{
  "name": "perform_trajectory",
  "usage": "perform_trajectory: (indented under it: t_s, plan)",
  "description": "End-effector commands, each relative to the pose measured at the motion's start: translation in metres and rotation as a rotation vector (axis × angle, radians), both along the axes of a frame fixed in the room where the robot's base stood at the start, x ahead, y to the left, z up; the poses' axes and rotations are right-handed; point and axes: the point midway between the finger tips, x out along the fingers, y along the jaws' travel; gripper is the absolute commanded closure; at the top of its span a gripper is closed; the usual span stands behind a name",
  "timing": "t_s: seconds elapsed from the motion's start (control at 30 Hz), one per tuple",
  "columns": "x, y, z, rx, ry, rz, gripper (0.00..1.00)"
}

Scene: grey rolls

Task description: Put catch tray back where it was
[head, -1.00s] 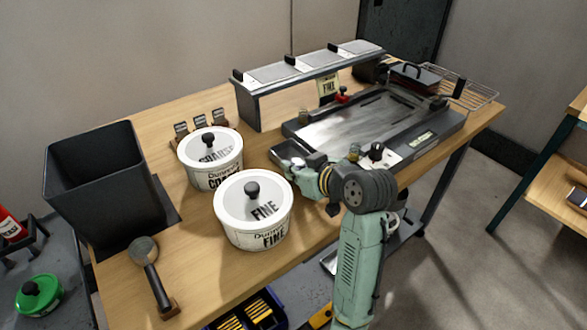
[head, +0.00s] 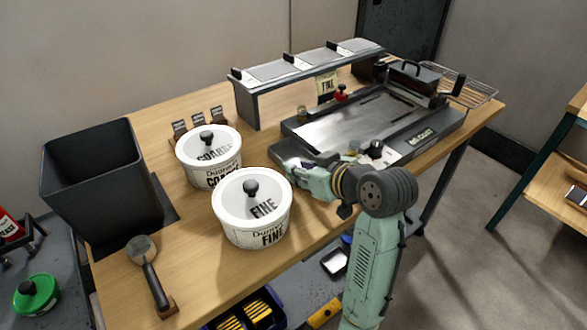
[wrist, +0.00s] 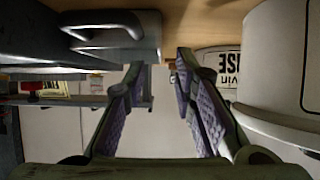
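The catch tray, a shallow grey metal tray (head: 284,151), is at the near left end of the grey flat-topped machine (head: 340,128). In the wrist view a grey metal end that looks like this tray (wrist: 150,38) is at upper left, by the tip of my left finger. My gripper (head: 299,172) is low at the tray's near side, just right of the FINE tub. In the wrist view my gripper (wrist: 160,68) has its fingers apart, with a gap and nothing clearly held between them. My arm hides part of the tray, and I cannot tell whether a finger touches it.
The white FINE tub (head: 252,212) stands close left of my gripper, with the COARSE tub (head: 209,160) behind it. A black bin (head: 95,180) and a round-headed tool (head: 148,270) are further left. A raised grey shelf (head: 300,80) stands behind the machine.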

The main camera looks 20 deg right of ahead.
Motion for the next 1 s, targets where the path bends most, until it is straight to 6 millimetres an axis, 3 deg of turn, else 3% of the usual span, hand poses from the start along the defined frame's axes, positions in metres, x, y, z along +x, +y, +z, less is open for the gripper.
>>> perform_trajectory:
  t_s: [0.2,0.4,1.0]
  plan:
    - [-0.040,-0.015,0.022,-0.004,-0.002,-0.003,0.75]
    - [-0.062,-0.022,0.035,-0.001,0.000,0.000,0.75]
    - [-0.069,-0.023,0.039,0.000,0.001,0.001,0.75]
